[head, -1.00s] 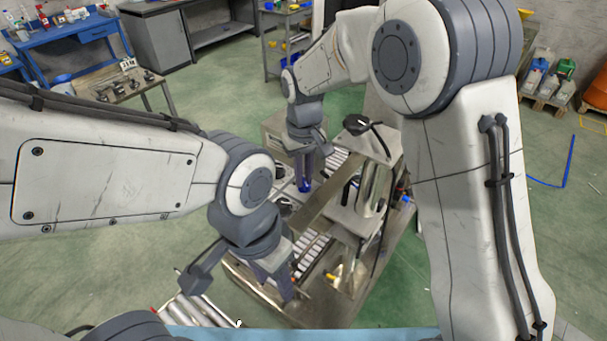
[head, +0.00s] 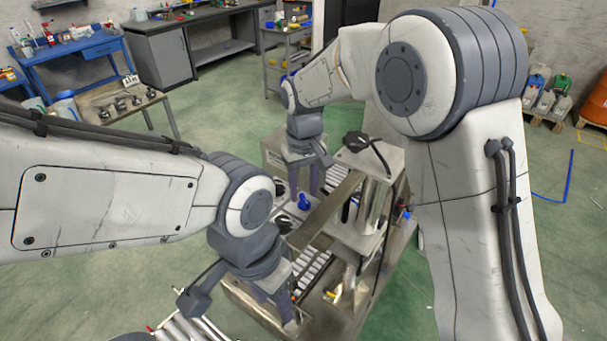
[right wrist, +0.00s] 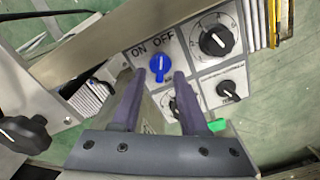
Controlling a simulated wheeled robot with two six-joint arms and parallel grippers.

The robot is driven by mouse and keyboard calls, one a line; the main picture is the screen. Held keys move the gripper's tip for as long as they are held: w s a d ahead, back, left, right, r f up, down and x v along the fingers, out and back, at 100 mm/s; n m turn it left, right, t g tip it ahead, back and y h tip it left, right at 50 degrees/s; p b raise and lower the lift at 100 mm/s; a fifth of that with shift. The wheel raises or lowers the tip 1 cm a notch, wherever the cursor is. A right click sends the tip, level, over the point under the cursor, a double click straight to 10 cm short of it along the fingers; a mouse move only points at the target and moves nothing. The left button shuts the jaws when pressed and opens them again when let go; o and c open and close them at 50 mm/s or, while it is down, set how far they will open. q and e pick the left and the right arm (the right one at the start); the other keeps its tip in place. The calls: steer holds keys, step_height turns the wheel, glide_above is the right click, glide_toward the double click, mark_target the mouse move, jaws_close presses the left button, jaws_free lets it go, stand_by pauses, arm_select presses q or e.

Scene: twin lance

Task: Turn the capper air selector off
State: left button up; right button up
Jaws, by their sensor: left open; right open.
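The blue selector knob (right wrist: 160,65) sits on a white plate marked ON and OFF in the right wrist view. Its white pointer looks roughly upright between the two words; I cannot tell its exact setting. The blue knob (head: 304,202) also shows in the head view, just below my right gripper (head: 304,180). In the right wrist view my right gripper (right wrist: 156,88) is open, with its fingertips on either side of the knob's lower part in the picture; contact is unclear. My left gripper (head: 277,309) is open and empty, low over the front of the machine.
Black dials (right wrist: 216,41) and a smaller black knob (right wrist: 229,91) lie close to the right of the blue knob. A green button (right wrist: 217,125) is below. A steel post assembly (head: 368,160) stands right of my right gripper.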

mark_target(303, 198)
arm_select(q)
step_height(303, 198, down, 2)
steer(key=shift+b, duration=0.85)
arm_select(e)
step_height(303, 198, up, 9)
steer(key=shift+r, duration=0.15)
